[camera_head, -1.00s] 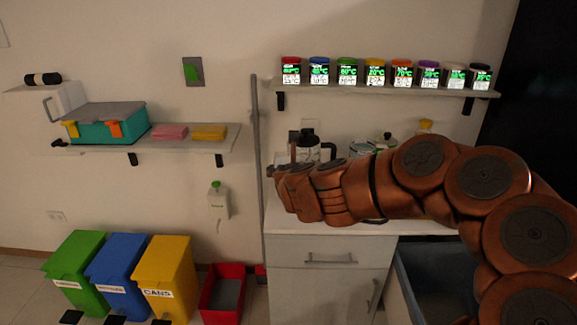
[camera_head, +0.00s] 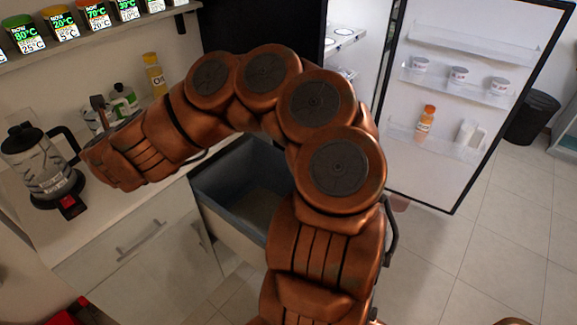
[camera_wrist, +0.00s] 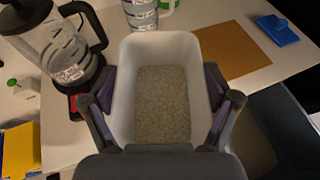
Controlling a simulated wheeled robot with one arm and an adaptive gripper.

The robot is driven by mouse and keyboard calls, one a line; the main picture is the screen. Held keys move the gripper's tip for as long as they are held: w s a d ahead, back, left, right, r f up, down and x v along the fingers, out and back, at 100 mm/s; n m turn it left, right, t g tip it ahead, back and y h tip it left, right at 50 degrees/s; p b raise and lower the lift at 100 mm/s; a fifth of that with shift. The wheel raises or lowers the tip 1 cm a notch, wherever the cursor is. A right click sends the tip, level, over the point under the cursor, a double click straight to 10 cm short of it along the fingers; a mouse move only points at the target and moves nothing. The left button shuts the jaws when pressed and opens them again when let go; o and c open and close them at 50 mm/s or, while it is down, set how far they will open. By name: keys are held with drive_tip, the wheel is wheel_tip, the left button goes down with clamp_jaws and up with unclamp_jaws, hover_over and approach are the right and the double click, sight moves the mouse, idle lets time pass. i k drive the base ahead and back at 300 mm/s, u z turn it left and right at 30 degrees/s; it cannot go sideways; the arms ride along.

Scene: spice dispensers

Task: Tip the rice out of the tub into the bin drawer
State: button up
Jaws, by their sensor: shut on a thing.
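In the wrist view, a white tub (camera_wrist: 206,45) with grainy rice (camera_wrist: 163,103) in its bottom sits upright between the fingers of my gripper (camera_wrist: 160,88). The gripper is shut on the tub, with one dark finger against each side. In the head view, my arm hides the tub and most of the gripper. The bin drawer (camera_head: 218,183) is pulled open, with a grey-blue inside, to the right of the counter cabinet. It also shows at the lower right of the wrist view (camera_wrist: 290,118). The tub is over the counter, to the left of the drawer.
A coffee maker (camera_head: 42,170) stands on the counter (camera_head: 85,222) close to my gripper's left. An oil bottle (camera_head: 154,74) and jars stand at the back. A brown mat (camera_wrist: 232,50) and blue item (camera_wrist: 277,30) lie right. A fridge door (camera_head: 455,75) stands open.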

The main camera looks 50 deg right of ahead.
sight(237, 197)
drive_tip(key=z, duration=2.95)
drive_tip(key=k, duration=1.45)
drive_tip(key=u, duration=1.85)
drive_tip(key=i, duration=1)
